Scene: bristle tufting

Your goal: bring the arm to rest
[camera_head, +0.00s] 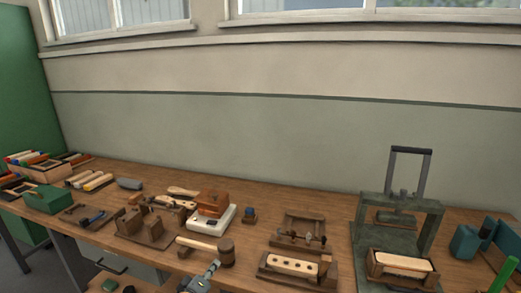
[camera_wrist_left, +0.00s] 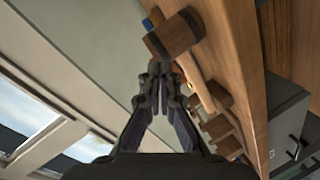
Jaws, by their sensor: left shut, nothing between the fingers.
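My left gripper (camera_head: 212,268) shows at the bottom of the head view, in front of the bench's front edge and just below the wooden mallet (camera_head: 226,250). In the left wrist view its fingers (camera_wrist_left: 160,75) are together and empty. The mallet head (camera_wrist_left: 174,34) shows just beyond the fingertips there; whether they touch cannot be told. My right gripper is in neither view.
The wooden bench (camera_head: 335,215) is crowded. A drilled block in a wooden holder (camera_head: 292,265), a green press frame (camera_head: 400,205), a white box with a brown block (camera_head: 212,218) and a green box (camera_head: 47,200) stand on it. The back strip is mostly clear.

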